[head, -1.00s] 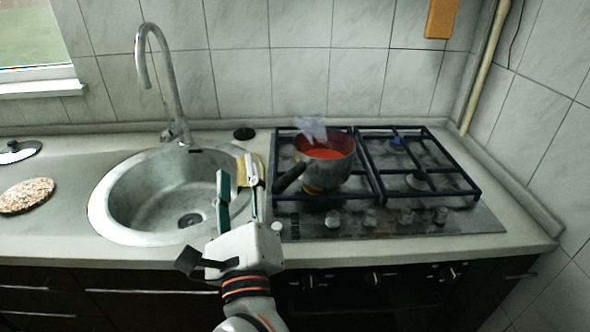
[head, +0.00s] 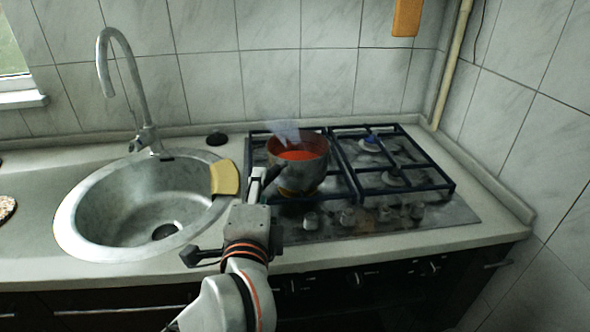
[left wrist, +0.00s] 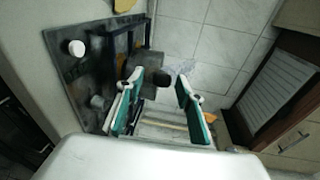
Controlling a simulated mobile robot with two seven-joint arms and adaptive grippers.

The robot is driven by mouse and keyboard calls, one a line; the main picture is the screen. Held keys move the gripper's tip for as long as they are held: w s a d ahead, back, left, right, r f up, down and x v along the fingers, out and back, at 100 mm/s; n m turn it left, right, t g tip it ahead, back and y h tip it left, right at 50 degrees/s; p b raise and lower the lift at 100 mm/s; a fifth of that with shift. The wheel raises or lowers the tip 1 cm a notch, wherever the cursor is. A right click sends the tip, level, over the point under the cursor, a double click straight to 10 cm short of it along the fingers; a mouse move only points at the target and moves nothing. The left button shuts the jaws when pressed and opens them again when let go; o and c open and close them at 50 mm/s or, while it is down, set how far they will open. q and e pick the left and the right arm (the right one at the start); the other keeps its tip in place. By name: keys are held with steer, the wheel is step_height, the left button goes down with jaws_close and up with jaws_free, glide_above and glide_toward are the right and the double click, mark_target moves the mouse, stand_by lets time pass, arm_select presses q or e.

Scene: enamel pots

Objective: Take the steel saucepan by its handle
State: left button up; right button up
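The steel saucepan (head: 313,172) stands on the left part of the hob, with red contents and pale steam above it. Its dark handle (head: 271,178) points toward me and to the left. My left gripper (head: 264,174) is at the handle, partly overlapping it in the head view. In the left wrist view the gripper (left wrist: 160,88) is open, and the dark handle end (left wrist: 163,78) shows between its fingers. I cannot tell whether a finger touches it. The pan's side (left wrist: 152,62) shows behind the handle. My right gripper is in neither view.
A hob (head: 440,213) with dark grates and front knobs bears the pan; a yellowish glow shows beneath it. A round sink (head: 75,238) with a tall tap (head: 138,95) lies left. A yellow piece (head: 225,178) rests on its rim. The right grate is free of pots.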

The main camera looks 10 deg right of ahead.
arm_select(q)
steer(key=shift+w+d+f, duration=0.1)
steer(key=shift+w+f, duration=0.05)
steer(key=shift+w, duration=0.75)
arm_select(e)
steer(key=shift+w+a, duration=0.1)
arm_select(q)
steer(key=shift+c, duration=0.4)
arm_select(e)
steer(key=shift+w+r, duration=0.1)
arm_select(q)
jaws_close()
steer(key=shift+r, duration=0.2)
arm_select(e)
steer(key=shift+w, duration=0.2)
arm_select(q)
steer(key=shift+r, duration=0.1)
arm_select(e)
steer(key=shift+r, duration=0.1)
